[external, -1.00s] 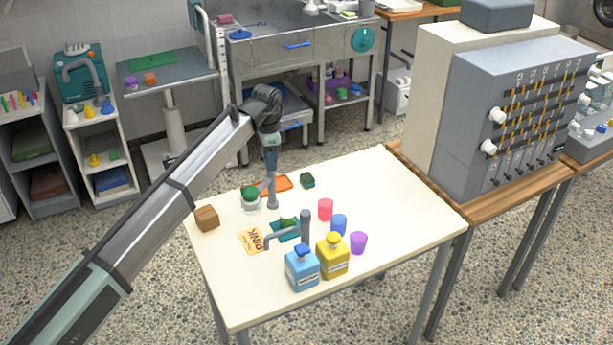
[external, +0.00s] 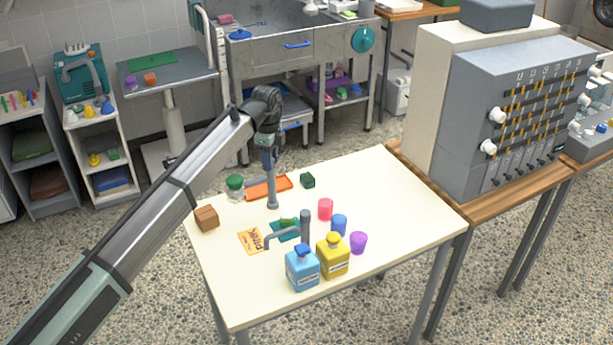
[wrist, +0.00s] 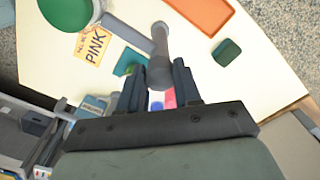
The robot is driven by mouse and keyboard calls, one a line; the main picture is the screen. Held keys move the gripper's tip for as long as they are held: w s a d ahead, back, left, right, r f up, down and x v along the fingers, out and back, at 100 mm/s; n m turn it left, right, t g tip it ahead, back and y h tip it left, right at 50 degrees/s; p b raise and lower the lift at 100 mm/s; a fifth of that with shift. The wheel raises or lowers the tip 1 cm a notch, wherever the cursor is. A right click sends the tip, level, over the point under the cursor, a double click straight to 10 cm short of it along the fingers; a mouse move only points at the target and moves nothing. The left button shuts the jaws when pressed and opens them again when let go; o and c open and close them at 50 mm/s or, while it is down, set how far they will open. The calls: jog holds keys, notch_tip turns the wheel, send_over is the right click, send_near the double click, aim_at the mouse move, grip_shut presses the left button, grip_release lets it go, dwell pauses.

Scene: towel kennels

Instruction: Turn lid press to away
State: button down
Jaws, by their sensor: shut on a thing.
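The grey post (external: 273,192) that I take for the lid press stands upright in the table's back left part. My gripper (wrist: 158,88) is at its upper end, fingers on either side of it and closed on it. In the wrist view, a grey side arm (wrist: 128,35) runs from the post up and left, toward the green-lidded jar (wrist: 68,10). Whether the arm touches the jar is unclear. In the external view, the jar (external: 235,188) stands left of the post, and the side arm cannot be made out.
An orange tray (external: 268,187) lies behind the post. A second grey post (external: 305,228) with a side arm stands in front, by a teal tray (external: 284,231). Bottles, cups, a PINK card (external: 250,240) and a brown block (external: 206,218) surround it. The table's right side is clear.

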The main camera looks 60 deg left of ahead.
dwell(0.4)
jog(key=c, duration=0.8)
grip_release()
notch_tip(320, 180, up, 14)
jog(key=shift+f, duration=0.1)
